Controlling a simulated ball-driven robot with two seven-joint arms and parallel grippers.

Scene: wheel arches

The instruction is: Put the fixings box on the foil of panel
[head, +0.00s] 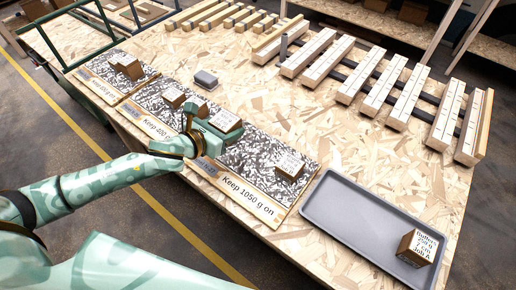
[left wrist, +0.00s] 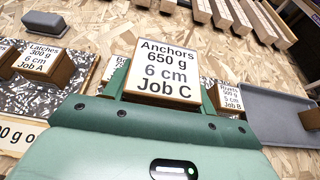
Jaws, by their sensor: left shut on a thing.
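My left gripper (head: 208,127) is shut on a brown box (head: 226,121) with a white label. In the left wrist view this held box (left wrist: 166,68) reads "Anchors 650 g 6 cm Job C". It is over the left end of the panel (head: 262,207) labelled "Keep 1050 g on"; I cannot tell its height above the foil (head: 255,160). Another box (head: 290,165), marked "Job B" in the left wrist view (left wrist: 229,96), sits on the same foil to the right. Part of another box (head: 197,104) shows behind the gripper. My right gripper is not in view.
Two more panels, one (head: 150,124) labelled "Keep 400 g", lie to the left with boxes (head: 173,97) (head: 127,66). A grey tray (head: 345,215) holds a box (head: 418,247) at its right end. A small grey block (head: 206,79) and wooden slats (head: 385,90) lie behind.

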